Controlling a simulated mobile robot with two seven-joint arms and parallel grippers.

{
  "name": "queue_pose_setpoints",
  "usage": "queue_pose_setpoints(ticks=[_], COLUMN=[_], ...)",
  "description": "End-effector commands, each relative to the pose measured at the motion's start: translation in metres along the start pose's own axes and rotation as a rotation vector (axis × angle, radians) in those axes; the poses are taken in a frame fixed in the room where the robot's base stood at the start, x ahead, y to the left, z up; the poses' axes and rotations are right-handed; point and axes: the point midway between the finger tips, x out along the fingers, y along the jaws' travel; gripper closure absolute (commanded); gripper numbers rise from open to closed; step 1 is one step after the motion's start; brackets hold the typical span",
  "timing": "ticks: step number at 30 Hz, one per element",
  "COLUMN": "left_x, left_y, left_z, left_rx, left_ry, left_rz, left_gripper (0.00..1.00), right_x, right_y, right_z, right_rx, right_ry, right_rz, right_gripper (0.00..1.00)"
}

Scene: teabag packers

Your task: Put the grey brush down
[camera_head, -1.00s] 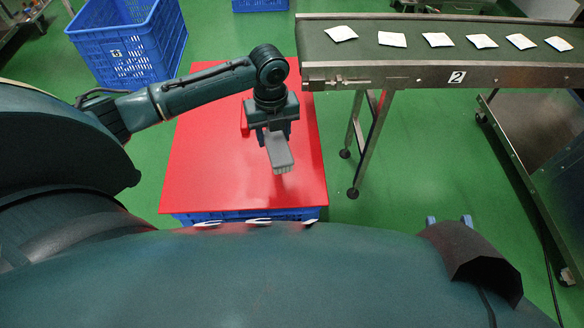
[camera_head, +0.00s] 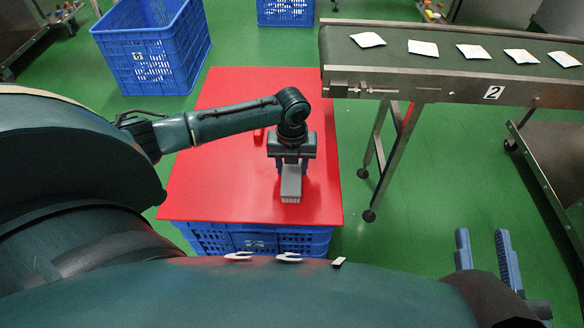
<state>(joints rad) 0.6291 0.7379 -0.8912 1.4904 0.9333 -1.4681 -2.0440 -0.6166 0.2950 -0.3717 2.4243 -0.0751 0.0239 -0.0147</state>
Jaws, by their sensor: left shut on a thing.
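The grey brush (camera_head: 291,186) is over the red tabletop (camera_head: 215,180), with its pale bristles towards the near edge. My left gripper (camera_head: 291,165) is shut on the brush from above. I cannot tell whether the brush touches the red surface. My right gripper (camera_head: 486,258) shows at the lower right over the green floor, with its two blue fingers apart and nothing between them.
A small red object (camera_head: 258,135) lies behind my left gripper. Blue crates (camera_head: 265,240) support the tabletop. A conveyor (camera_head: 460,80) with white packets stands at the right. A blue crate (camera_head: 150,50) stands back left. The tabletop's left is clear.

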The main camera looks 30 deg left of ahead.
Motion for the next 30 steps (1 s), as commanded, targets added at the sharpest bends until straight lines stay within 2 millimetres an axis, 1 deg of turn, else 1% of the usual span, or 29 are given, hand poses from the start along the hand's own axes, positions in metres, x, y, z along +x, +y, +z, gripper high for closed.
queue_pose_setpoints(ticks=[6,10,11,18,26,29,30], left_x=[-0.001,0.002,0.002,0.002,0.000,-0.010,-0.017], left_y=[0.000,0.000,0.000,0.000,0.000,0.000,0.000], left_z=[0.001,0.001,0.001,0.001,0.001,0.001,0.001], left_rx=[-0.001,-0.001,-0.001,-0.001,-0.001,-0.001,-0.001], left_ry=[-0.002,-0.001,-0.001,-0.001,-0.002,-0.003,-0.004], left_rz=[-0.001,0.000,0.000,0.000,-0.001,-0.001,-0.001], left_gripper=[0.76,0.76,0.52,0.33,0.33,0.33,0.33], right_x=[0.000,0.000,0.000,0.000,0.000,0.001,0.001], right_y=[0.000,0.000,0.000,0.000,0.000,0.000,0.001], right_z=[-0.001,-0.001,-0.001,-0.001,-0.001,-0.006,-0.009], right_rx=[0.002,0.001,0.001,0.000,0.000,-0.004,-0.011], right_ry=[0.000,0.000,0.001,0.001,0.001,0.001,0.002], right_rz=[-0.001,-0.001,-0.001,-0.001,0.000,0.000,0.000], right_gripper=[0.64,0.64,0.64,0.64,0.64,0.64,0.64])
